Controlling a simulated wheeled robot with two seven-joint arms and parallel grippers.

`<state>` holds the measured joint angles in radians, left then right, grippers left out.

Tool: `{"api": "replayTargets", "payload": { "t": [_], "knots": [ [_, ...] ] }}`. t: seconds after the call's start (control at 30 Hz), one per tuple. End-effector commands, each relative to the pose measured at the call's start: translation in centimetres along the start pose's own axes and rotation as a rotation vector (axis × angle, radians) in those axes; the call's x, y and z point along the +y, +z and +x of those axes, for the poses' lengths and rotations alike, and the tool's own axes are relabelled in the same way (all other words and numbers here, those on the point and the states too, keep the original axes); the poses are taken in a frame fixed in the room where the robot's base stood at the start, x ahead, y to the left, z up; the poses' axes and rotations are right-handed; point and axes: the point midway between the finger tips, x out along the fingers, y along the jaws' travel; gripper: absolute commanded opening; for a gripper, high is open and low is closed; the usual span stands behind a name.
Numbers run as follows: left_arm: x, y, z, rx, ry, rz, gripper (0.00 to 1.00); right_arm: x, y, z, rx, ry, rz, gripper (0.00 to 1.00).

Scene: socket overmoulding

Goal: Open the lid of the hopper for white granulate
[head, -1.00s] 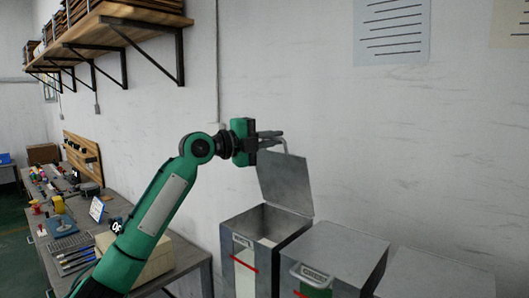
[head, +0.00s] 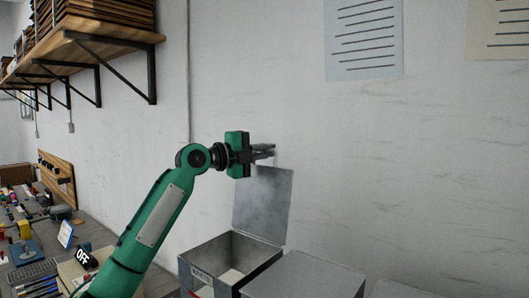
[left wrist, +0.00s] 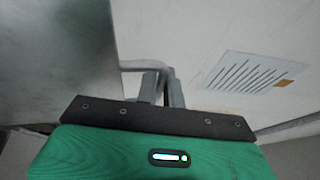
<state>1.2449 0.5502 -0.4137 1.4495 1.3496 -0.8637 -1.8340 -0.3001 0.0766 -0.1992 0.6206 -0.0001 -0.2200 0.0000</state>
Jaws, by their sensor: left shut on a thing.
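The white granulate hopper (head: 208,279) is an open-topped grey metal box at the lower middle of the head view, with a label on its front and pale material visible inside. Its lid (head: 262,205) stands raised about upright at the hopper's back edge. My left gripper (head: 268,151) is at the lid's top edge, shut on the lid handle, which is mostly hidden there. In the left wrist view the bent grey handle (left wrist: 136,65) runs into the closed fingers (left wrist: 161,82), and the lid (left wrist: 60,60) fills the left side. My right gripper is not in view.
More closed grey hoppers (head: 308,278) stand to the right. The wall (head: 400,180) is close behind the lid. A wooden shelf (head: 90,45) hangs at upper left.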

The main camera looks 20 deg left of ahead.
Motion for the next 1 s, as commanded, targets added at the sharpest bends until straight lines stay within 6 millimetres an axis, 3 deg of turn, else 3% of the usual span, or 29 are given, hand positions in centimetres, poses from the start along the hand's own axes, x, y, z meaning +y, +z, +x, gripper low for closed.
{"api": "replayTargets", "payload": {
  "t": [0.3,0.33,0.4,0.43,0.77,1.0],
  "knots": [
    [0.1,0.0,0.1,0.001,0.002,-0.003,0.0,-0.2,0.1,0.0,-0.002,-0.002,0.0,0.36],
    [0.1,0.0,0.1,0.001,0.002,-0.002,0.15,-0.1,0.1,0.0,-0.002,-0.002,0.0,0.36],
    [0.1,0.0,0.1,0.001,0.002,-0.002,0.28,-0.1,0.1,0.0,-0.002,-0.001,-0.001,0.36],
    [0.1,0.0,0.0,0.001,0.002,-0.002,0.3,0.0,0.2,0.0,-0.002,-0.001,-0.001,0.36],
    [0.2,0.0,-0.3,0.0,0.001,0.0,0.3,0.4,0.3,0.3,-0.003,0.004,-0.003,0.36],
    [0.7,0.1,-4.2,-0.002,0.001,0.002,0.3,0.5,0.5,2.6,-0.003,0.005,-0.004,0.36]
  ]
}}
